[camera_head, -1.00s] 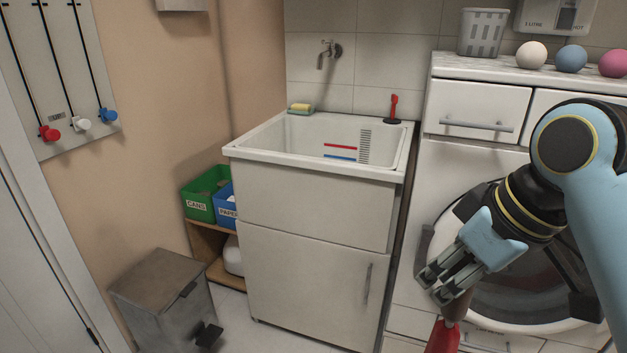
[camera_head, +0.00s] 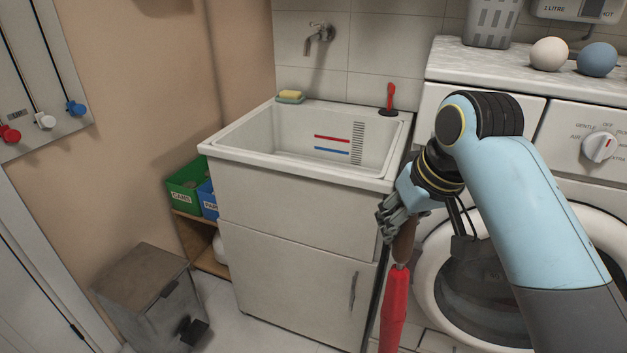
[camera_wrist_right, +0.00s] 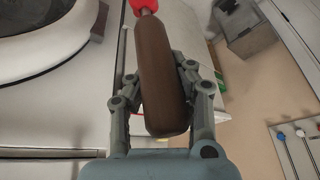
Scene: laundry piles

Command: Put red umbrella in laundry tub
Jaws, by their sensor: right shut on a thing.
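The red umbrella (camera_head: 394,305) hangs with its red canopy downward, its brown handle (camera_wrist_right: 160,75) held by my right gripper (camera_head: 391,222). In the right wrist view the two fingers lie on either side of the handle. The gripper is at the right front corner of the laundry tub (camera_head: 285,168), outside it and a little below its rim. The tub is a white open basin on a cabinet, with red and blue line marks on its inner wall. The umbrella's lower end is cut off by the picture edge. My left gripper is not in view.
A sponge (camera_head: 291,97) and a red-handled plunger (camera_head: 389,99) stand on the tub's back ledge under a tap (camera_head: 320,33). The washing machine (camera_head: 440,285) is close on the right. A pedal bin (camera_head: 150,290) stands at lower left. The tub's interior looks clear.

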